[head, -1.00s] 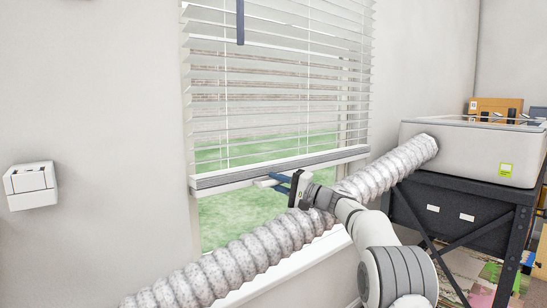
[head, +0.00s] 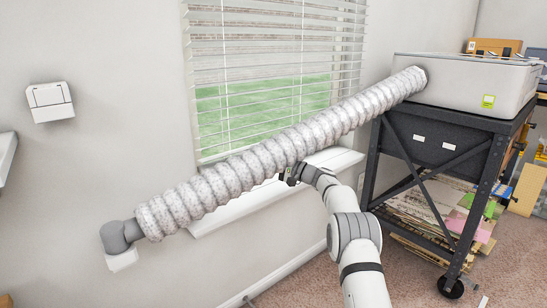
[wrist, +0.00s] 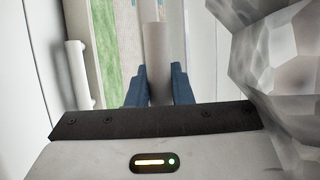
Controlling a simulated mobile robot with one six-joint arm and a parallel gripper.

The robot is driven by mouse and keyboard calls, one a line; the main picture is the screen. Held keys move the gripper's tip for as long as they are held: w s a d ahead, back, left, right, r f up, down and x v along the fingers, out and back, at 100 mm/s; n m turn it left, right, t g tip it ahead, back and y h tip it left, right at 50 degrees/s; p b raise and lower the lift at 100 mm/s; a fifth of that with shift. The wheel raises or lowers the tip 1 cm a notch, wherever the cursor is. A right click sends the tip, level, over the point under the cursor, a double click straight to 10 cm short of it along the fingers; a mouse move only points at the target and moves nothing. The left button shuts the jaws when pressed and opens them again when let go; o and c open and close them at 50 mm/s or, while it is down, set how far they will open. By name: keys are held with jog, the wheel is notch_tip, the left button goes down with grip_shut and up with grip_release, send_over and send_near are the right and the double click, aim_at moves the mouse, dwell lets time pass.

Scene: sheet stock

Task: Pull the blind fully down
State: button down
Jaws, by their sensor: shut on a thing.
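The white slatted blind (head: 270,50) hangs over the window in the head view, its slats spread with green showing between them. It reaches down behind the grey hose, which hides its bottom rail. My gripper (head: 289,175) is just under the hose at sill height, and its fingertips are mostly hidden there. In the wrist view, my gripper's blue fingers (wrist: 158,88) are shut on a pale rounded handle (wrist: 155,55), one finger on each side. The handle looks like the one on the blind's bottom rail.
The ribbed hose (head: 265,165) crosses in front of the window, close to my gripper; it also fills the right of the wrist view (wrist: 285,60). It runs from a wall elbow to a white machine (head: 465,85) on a black stand (head: 430,140). The white sill (head: 235,212) lies below.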

jog(key=shift+f, duration=0.6)
jog(key=c, duration=1.3)
grip_release()
jog(key=shift+d, duration=0.2)
jog(key=shift+c, duration=0.2)
jog(key=shift+o, duration=0.2)
jog(key=shift+r, duration=0.15)
jog(key=shift+r, duration=0.1)
jog(key=p+v, duration=0.2)
jog(key=v, duration=0.6)
jog(key=shift+a, duration=0.1)
